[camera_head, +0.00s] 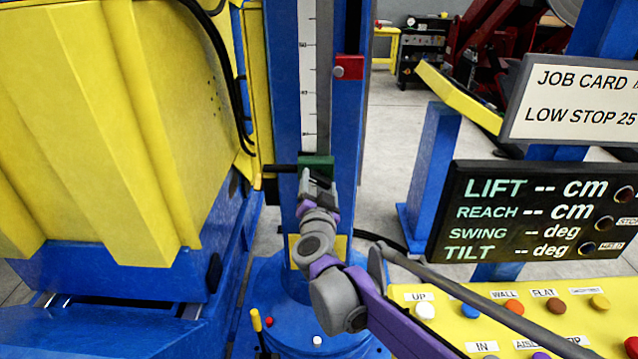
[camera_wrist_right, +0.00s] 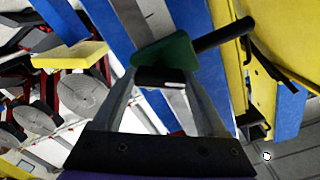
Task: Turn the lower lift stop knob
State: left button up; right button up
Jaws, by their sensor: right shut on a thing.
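The lower lift stop is a green block (camera_head: 316,161) on the blue column, beside the white scale strip (camera_head: 308,118). It also shows in the right wrist view (camera_wrist_right: 172,52). A black bar (camera_head: 283,168) runs from the block toward the yellow machine. My right gripper (camera_head: 318,184) is at the front of the green block. In the wrist view, its fingers are closed around a small dark knob (camera_wrist_right: 160,78) just below the green block. The fingers hide part of the knob. My left gripper is not in view.
A red stop block (camera_head: 348,67) with a grey knob sits higher on the column. The job card (camera_head: 575,100) reads LOW STOP 25. The dark display (camera_head: 530,212) shows dashes. A yellow button panel (camera_head: 455,318) is lower right; a large yellow body (camera_head: 120,120) stands left.

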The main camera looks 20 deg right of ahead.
jog(key=m, duration=0.4)
jog(key=shift+m+p, duration=0.3)
jog(key=shift+m, duration=0.1)
jog(key=m, duration=0.4)
jog(key=shift+m+p, duration=0.3)
jog(key=shift+p, duration=0.1)
jog(key=m+p, duration=0.1)
jog(key=m, duration=0.3)
jog(key=shift+m+p, duration=0.45)
jog(key=shift+m, duration=1.65)
jog(key=o, duration=1.3)
